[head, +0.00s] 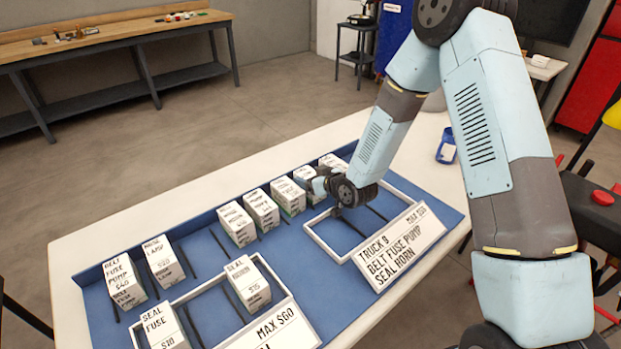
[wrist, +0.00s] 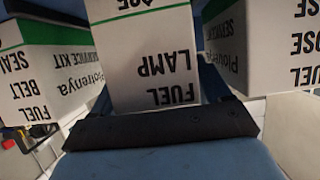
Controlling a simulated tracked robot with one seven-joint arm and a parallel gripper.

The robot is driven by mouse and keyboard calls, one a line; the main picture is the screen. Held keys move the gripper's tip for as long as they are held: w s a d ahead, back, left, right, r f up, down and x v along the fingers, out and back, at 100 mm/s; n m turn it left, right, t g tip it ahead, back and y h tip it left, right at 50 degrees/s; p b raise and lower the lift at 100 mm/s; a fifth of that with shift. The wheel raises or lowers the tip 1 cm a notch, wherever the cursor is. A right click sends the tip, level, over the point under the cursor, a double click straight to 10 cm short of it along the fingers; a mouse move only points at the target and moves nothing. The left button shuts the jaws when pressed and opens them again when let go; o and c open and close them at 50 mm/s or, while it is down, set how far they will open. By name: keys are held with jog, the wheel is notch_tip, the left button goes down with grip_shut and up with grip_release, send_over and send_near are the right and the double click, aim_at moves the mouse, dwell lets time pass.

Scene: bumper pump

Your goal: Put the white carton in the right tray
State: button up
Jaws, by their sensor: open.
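Several white cartons with black lettering stand in a row at the back of the blue mat; one of them (head: 261,209) is near its middle. The right tray (head: 322,244) is a white frame with dark dividers and a "Truck B" sign (head: 395,246); I see no carton in it. My gripper (head: 320,184) is open beside the right-hand cartons of the row, by the tray's back corner, and partly hides a carton (head: 307,175). In the wrist view a "FUEL LAMP" carton (wrist: 150,55) is straight ahead, upside down in the picture. I cannot tell whether my gripper touches it.
The left tray holds a "SEAL" carton (head: 248,284) and a "SEAL FUSE" carton (head: 163,325). Two more cartons, one of them "BELT FUSE PUMP" (head: 123,282), stand at the back left. In the wrist view cartons flank the middle one (wrist: 45,75). A blue container (head: 447,147) stands at the right.

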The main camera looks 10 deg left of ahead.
jog(key=v, duration=1.2)
jog(key=shift+d+r, duration=0.1)
jog(key=shift+r, duration=0.05)
jog(key=w+d+r+m+h, duration=0.25)
jog(key=d+r+h, duration=0.25)
jog(key=d+r, duration=0.5)
jog(key=s+d+r+m+g+h, duration=0.1)
jog(key=s+d+r+m+h, duration=0.4)
jog(key=s+d+r, duration=0.8)
jog(key=d+r, duration=0.3)
jog(key=shift+r, duration=0.3)
jog(key=s+d+r, duration=0.1)
jog(key=s, duration=0.3)
jog(key=s+d+r+m+g, duration=0.1)
jog(key=s+r, duration=0.1)
jog(key=s, duration=0.2)
jog(key=s+d+r+m+g, duration=0.1)
jog(key=s, duration=0.4)
jog(key=shift+d+r, duration=0.1)
jog(key=shift+r, duration=0.05)
